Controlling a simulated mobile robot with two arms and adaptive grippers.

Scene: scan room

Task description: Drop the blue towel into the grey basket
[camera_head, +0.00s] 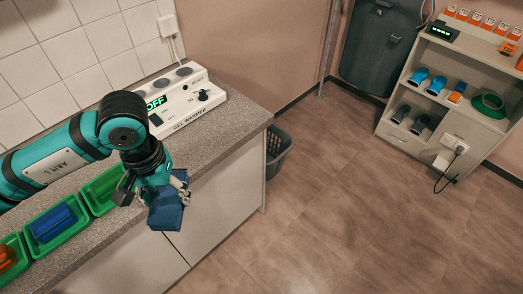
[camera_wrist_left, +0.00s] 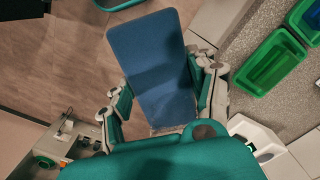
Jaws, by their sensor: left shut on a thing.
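The blue towel (camera_head: 166,210) is a folded block held in my left gripper (camera_head: 168,190), just off the front edge of the counter. In the left wrist view the towel (camera_wrist_left: 152,70) sits between the two fingers of the left gripper (camera_wrist_left: 165,100), which is shut on it. The grey basket (camera_head: 277,148) stands on the floor past the counter's end, to the right of the gripper and apart from it. The counter's end hides part of the basket. My right gripper is in neither view.
The counter (camera_head: 236,118) carries a gel warmer (camera_head: 185,105), an empty green tray (camera_head: 101,192) and a green tray with a blue item (camera_head: 53,221). A shelf unit (camera_head: 445,95) stands at the far right. The floor (camera_head: 330,200) between is clear.

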